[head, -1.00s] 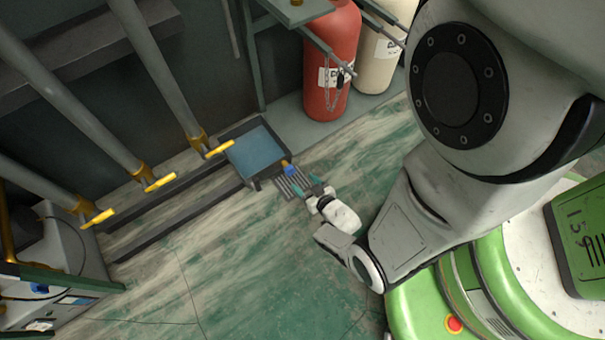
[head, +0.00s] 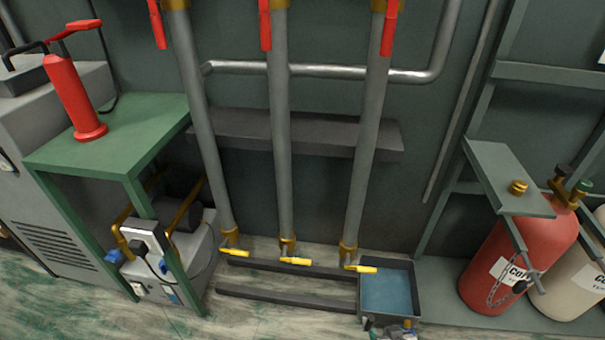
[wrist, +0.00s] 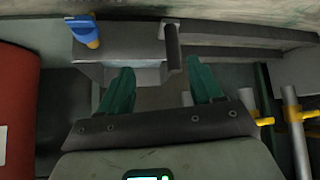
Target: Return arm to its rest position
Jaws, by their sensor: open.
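My gripper (wrist: 162,85) shows in the wrist view as two green fingers standing apart, with nothing between them. Beyond the fingers is a grey tray (wrist: 108,73), with a dark bar (wrist: 172,48) at its right side. A blue piece with a yellow part (wrist: 82,30) lies left of the fingers and apart from them. In the head view my arm is almost wholly out of the picture. Only small parts show at the bottom edge below the tray (head: 416,292), and I cannot tell if a fingertip is among them.
Three grey pipes with yellow handles (head: 295,261) stand left of the tray. A red cylinder (head: 505,262) and a cream cylinder (head: 572,280) stand at right. A green table (head: 115,135) bears a red pump (head: 72,98) at left. Dark rails (head: 285,298) run along the floor.

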